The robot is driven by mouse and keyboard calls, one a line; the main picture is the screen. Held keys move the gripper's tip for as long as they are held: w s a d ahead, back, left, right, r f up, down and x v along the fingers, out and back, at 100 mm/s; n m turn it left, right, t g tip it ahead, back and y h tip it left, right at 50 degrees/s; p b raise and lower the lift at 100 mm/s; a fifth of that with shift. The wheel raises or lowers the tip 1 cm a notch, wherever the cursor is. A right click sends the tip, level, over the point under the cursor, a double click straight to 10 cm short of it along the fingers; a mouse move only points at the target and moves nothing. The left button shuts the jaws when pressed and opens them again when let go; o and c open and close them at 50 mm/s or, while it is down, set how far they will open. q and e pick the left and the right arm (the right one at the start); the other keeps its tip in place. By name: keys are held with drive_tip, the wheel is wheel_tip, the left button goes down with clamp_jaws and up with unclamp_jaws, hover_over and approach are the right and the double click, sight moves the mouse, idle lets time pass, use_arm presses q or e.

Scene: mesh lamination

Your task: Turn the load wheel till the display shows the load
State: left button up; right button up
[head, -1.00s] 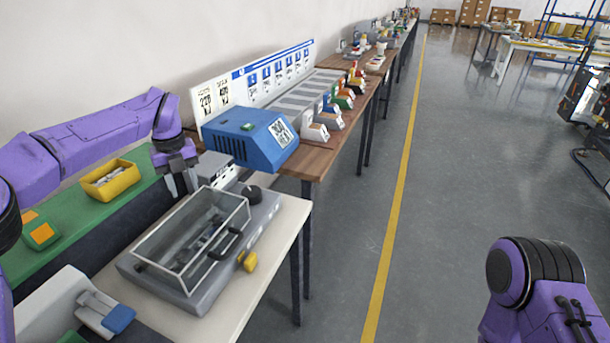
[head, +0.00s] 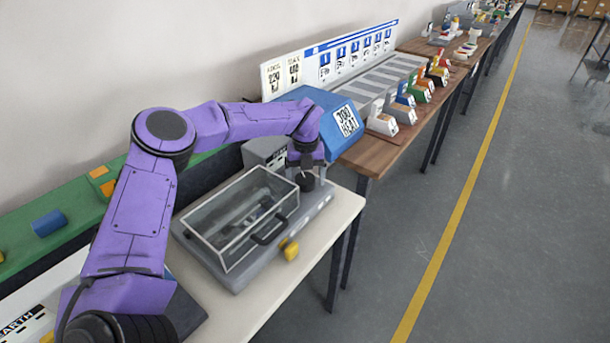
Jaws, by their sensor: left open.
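The grey test machine (head: 225,276) stands on the pale table, with a clear-sided box (head: 240,215) with a black handle on its top. A black round knob (head: 306,183), which looks like the load wheel, sits at the machine's far right end. My left gripper (head: 307,168) points down right over this knob, its fingers open. I cannot tell whether they touch it. The grey display housing (head: 262,151) stands behind the clear box, partly hidden by my left arm; no reading on it is legible. My right gripper is out of view.
A blue machine (head: 343,128) with a white label stands just beyond the gripper on a wooden table. A yellow knob (head: 290,250) is on the machine's front. A green bench (head: 75,212) lies at left. The floor at right is clear.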

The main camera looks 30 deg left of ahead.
use_arm(q)
drive_tip(key=shift+s+a+f, duration=0.1)
drive_tip(key=c, duration=1)
drive_tip(key=shift+c, duration=0.2)
drive_tip(key=shift+m, duration=0.4)
drive_tip(key=m, duration=0.2)
drive_tip(key=shift+m, duration=0.4)
drive_tip(key=shift+m+p, duration=0.3)
drive_tip(key=shift+m, duration=1.5)
